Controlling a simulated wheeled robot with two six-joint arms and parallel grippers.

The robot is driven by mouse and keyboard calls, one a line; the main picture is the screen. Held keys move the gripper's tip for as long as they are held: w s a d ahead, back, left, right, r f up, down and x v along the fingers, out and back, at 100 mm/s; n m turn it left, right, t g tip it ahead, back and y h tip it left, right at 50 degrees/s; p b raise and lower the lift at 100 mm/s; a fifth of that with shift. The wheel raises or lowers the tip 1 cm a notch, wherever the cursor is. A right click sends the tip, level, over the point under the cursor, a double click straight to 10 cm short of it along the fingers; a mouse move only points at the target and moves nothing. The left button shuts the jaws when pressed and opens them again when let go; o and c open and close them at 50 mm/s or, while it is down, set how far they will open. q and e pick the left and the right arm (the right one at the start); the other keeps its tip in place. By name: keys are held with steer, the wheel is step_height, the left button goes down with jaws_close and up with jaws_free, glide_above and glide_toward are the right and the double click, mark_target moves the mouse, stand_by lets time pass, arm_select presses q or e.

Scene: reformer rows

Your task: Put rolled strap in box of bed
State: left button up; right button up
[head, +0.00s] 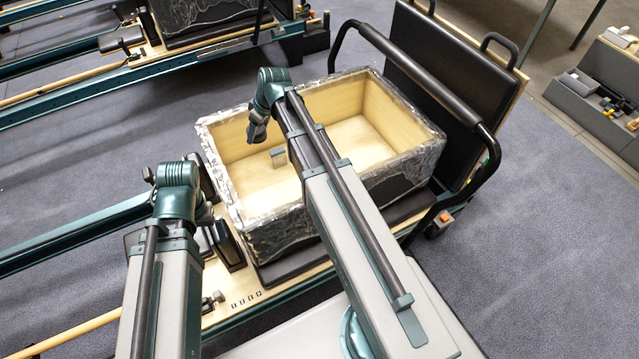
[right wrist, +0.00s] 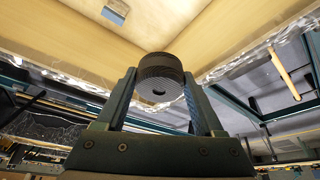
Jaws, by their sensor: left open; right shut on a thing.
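The rolled strap (right wrist: 161,78) is a dark, ribbed roll with a hole in its middle. In the right wrist view it sits between the two fingers of my right gripper (right wrist: 162,95), which is shut on it. In the head view my right gripper (head: 257,130) hangs over the left part of the open box (head: 424,128), inside its rim; the strap is hard to make out there. The box has pale wooden inner walls and a dark, silvery-streaked outside. My left gripper (head: 205,214) is open, low beside the box's near left side, partly hidden by its wrist.
A small blue-grey block (head: 278,156) is inside the box; it also shows in the right wrist view (right wrist: 115,11). A black padded bar (head: 415,72) and backboard (head: 455,75) stand behind the box at the right. Most of the box floor is bare.

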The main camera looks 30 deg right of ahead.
steer(key=w+d+f+b, duration=0.3)
steer(key=d+f+b, duration=0.3)
steer(key=f+b, duration=0.2)
steer(key=w+d+f+b, duration=0.3)
steer(key=d+f+b, duration=0.2)
steer(key=f+b, duration=0.3)
step_height(320, 180, down, 3)
steer(key=shift+w+d+r, duration=0.15)
steer(key=shift+d, duration=0.25)
steer(key=w+a+f+b, duration=0.1)
steer(key=a, duration=0.4)
steer(key=w+a+f+b, duration=0.2)
steer(key=a, duration=0.3)
steer(key=w+a+f+b, duration=0.1)
steer(key=a+f+b, duration=0.1)
steer(key=a, duration=0.3)
steer(key=shift+w+a, duration=0.15)
steer(key=shift+w, duration=0.2)
steer(key=shift+f+b, duration=0.55)
steer(key=shift+b, duration=0.2)
steer(key=shift+f, duration=0.1)
